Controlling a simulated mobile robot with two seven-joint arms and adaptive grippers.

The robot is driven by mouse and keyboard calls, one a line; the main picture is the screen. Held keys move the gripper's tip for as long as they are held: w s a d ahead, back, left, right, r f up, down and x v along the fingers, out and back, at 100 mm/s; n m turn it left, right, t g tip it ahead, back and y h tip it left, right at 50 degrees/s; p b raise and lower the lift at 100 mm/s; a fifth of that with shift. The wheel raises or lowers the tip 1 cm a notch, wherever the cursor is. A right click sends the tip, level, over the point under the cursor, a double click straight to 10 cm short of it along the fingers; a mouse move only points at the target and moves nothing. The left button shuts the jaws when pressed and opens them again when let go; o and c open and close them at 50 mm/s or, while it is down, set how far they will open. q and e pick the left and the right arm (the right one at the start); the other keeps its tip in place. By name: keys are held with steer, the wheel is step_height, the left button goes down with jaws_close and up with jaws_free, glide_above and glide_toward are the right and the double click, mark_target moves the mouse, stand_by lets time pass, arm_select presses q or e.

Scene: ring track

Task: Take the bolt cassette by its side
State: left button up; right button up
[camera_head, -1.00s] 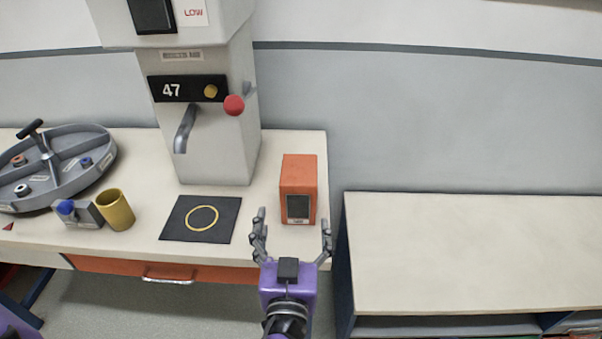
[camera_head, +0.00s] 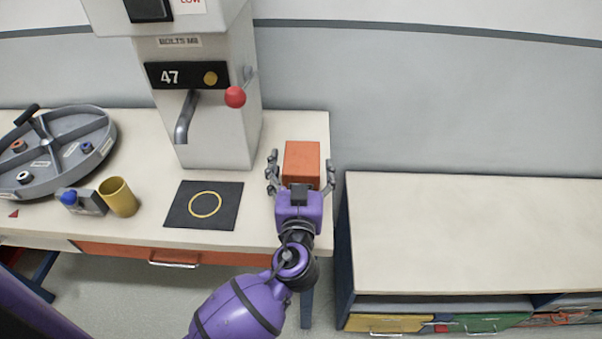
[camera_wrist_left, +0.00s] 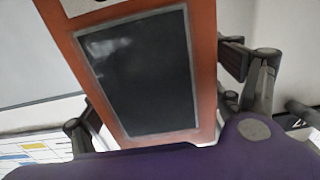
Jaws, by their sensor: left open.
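The bolt cassette is an orange box (camera_head: 302,160) standing upright on the table near its right end. In the left wrist view the cassette (camera_wrist_left: 207,62) fills the middle, with its dark window facing the camera. My left gripper (camera_head: 301,172) is open, with one finger on each side of the cassette. In the wrist view its fingers (camera_wrist_left: 165,90) show left and right of the box; I cannot tell whether they touch it. The cassette's lower front is hidden behind the gripper in the head view. My right gripper is not in view.
A bolt dispenser (camera_head: 210,125) stands behind a black mat (camera_head: 180,213) with a yellow ring. A yellow cup (camera_head: 118,198), a small grey block with a blue knob (camera_head: 84,203) and a round divided tray (camera_head: 52,185) are further left. A lower bench (camera_head: 460,235) stands right, its top clear.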

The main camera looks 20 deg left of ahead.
arm_select(q)
steer(key=c, duration=1.9)
steer(key=shift+r, duration=0.1)
steer(key=shift+r, duration=0.1)
